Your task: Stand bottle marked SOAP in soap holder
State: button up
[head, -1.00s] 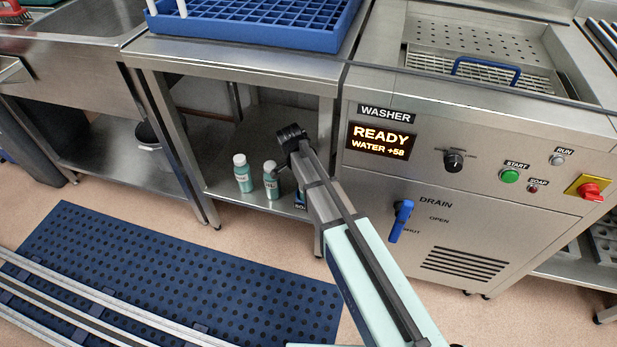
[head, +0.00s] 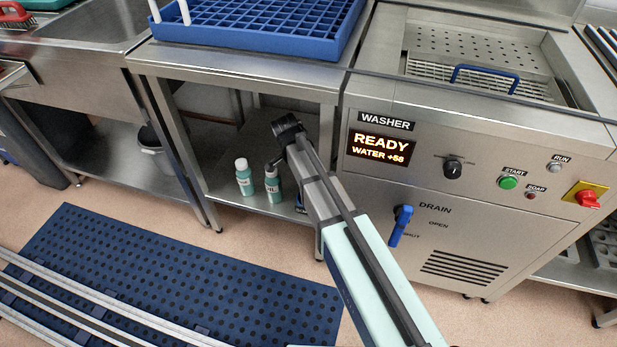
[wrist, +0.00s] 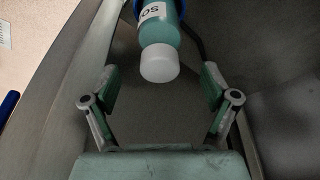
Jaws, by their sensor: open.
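In the wrist view, a green bottle (wrist: 160,30) with a white cap shows at the top; the letters "SO" are visible on its white label. A blue rim (wrist: 137,10), apparently the soap holder, shows around its far end; how deep the bottle sits is out of frame. My gripper (wrist: 160,80) is open, its two fingers apart on either side of the cap, with a gap to each. In the head view a dark blue bit (head: 300,203) shows beside my arm, which hides the rest there.
Two green bottles stand on the lower shelf: one with a white cap (head: 244,178), one with a dark top (head: 273,184). The shelf lies beneath a bench (head: 250,62) bearing a blue rack (head: 325,45). The washer (head: 450,225) stands to the right.

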jog(key=p+v, duration=0.1)
jog(key=v, duration=0.5)
jog(key=shift+a, duration=0.1)
dwell(0.3)
